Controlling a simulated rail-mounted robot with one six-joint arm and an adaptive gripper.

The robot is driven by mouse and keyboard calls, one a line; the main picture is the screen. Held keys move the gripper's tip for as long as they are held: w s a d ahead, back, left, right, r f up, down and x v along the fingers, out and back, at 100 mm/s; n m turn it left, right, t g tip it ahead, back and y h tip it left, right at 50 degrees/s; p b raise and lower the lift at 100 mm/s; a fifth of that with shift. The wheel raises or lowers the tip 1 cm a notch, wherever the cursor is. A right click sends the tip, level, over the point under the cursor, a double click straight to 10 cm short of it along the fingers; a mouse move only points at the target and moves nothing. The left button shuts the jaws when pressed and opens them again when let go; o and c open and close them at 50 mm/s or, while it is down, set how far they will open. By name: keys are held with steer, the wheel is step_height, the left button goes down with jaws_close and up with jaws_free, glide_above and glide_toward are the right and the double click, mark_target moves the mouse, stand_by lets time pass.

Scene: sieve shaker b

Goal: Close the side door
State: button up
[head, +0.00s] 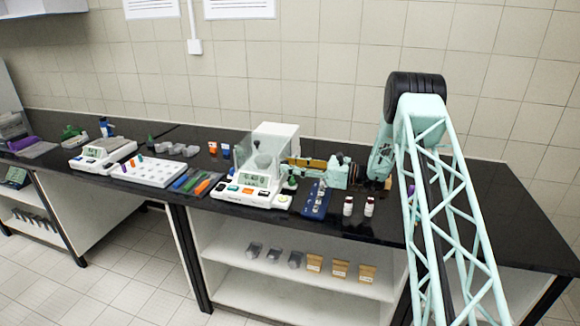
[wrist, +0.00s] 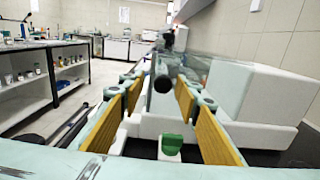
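The white balance (head: 240,190) stands on the black bench, with a white housing behind and a clear glass chamber (head: 246,152) above its front. The side door is probably one of the clear panes; I cannot tell its edge or how far open it stands. My gripper (head: 289,161) reaches in from the right, beside the chamber. In the wrist view my gripper (wrist: 160,88) has its yellow-padded fingers spread apart. A dark round knob (wrist: 162,84) shows between the fingertips, with a gap on either side. A glass pane (wrist: 222,72) shows beyond the right finger.
A small green-topped item (wrist: 171,144) lies below the fingers. A white tray (head: 160,171) and coloured holders (head: 192,183) lie left.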

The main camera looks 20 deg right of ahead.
steer(key=shift+d, duration=0.1)
steer(key=v, duration=1.1)
steer(key=shift+s+d, duration=0.3)
steer(key=shift+s, duration=0.05)
stand_by(0.4)
steer(key=s+a+r+n+g+h, duration=0.1)
steer(key=s+a+r+n+g, duration=0.4)
steer(key=s+a+r, duration=0.6)
steer(key=s+a+r+n+g+h, duration=0.2)
steer(key=s+a+r+n, duration=0.1)
steer(key=s+a+r, duration=0.4)
steer(key=s+a+r+n+g+h, duration=0.1)
steer(key=s+a+r+n+h, duration=0.2)
steer(key=s, duration=0.6)
steer(key=s+a+r+n+h, duration=0.1)
steer(key=s+r+n+h, duration=0.15)
steer(key=s, duration=0.85)
steer(key=s+a+r+n+h, duration=0.2)
steer(key=s+n, duration=0.2)
steer(key=s, duration=0.8)
steer(key=s+d+n+t+h, duration=0.1)
steer(key=s+d+n+h, duration=0.1)
steer(key=s, duration=0.6)
steer(key=s+d+n+t+h, duration=0.1)
steer(key=s+d+n+h, duration=0.2)
steer(key=s, duration=0.6)
steer(key=shift+s+d+n+t, duration=0.2)
steer(key=shift+d+n+t, duration=0.2)
steer(key=shift+d+n, duration=0.65)
